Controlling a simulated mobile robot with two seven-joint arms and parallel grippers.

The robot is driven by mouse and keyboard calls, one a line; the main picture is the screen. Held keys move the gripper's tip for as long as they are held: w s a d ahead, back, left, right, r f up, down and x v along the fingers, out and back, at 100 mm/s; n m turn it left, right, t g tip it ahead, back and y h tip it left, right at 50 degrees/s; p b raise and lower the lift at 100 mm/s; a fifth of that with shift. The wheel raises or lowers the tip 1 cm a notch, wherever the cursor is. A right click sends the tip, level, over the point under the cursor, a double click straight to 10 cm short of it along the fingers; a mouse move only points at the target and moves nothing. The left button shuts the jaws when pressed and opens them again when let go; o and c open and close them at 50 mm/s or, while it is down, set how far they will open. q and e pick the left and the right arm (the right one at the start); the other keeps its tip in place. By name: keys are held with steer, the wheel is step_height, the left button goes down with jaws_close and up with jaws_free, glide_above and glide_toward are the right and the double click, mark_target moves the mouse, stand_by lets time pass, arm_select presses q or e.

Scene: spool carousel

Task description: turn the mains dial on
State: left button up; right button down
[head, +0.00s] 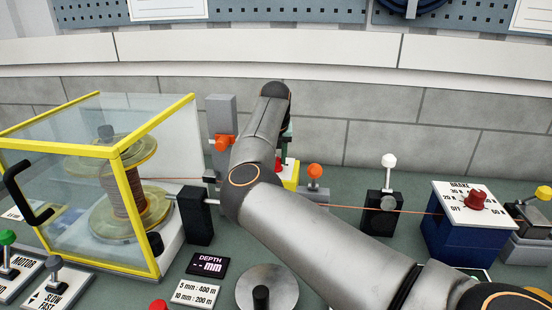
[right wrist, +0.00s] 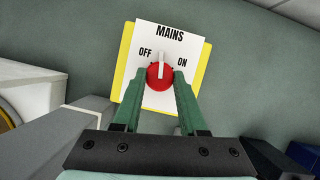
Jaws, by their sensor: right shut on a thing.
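The mains dial is a red knob (right wrist: 160,80) with a white pointer on a white plate (right wrist: 193,50) marked MAINS, OFF and ON, with a yellow border. The pointer stands between OFF and ON, a little nearer to OFF. My right gripper (right wrist: 160,74) has its green fingers on both sides of the red knob and is shut on it. In the head view, the yellow mains box (head: 291,176) is mostly hidden behind my right arm, and the fingertips are hidden there too. My left gripper is in neither view.
A clear guard box with yellow edges (head: 128,176) covers a spool (head: 130,205) at left. An orange-knobbed lever (head: 315,172) and a white-knobbed lever (head: 388,162) stand right of the mains box. A blue brake box (head: 450,235) is farther right. A thin orange wire crosses the bench.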

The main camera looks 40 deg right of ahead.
steer(key=m+h+p, duration=0.1)
steer(key=m, duration=0.2)
steer(key=shift+w+r+g, duration=0.1)
steer(key=shift+r+g, duration=0.05)
steer(key=shift+g, duration=0.25)
steer(key=shift+w+m+g+p, duration=0.1)
steer(key=shift+m+g+p, duration=0.5)
steer(key=shift+m, duration=1.2)
steer(key=shift+c, duration=2.2)
jaws_free()
steer(key=shift+a, duration=0.1)
steer(key=v, duration=0.7)
steer(key=shift+a+b, duration=0.15)
steer(key=shift+b, duration=0.15)
steer(key=shift+r, duration=0.15)
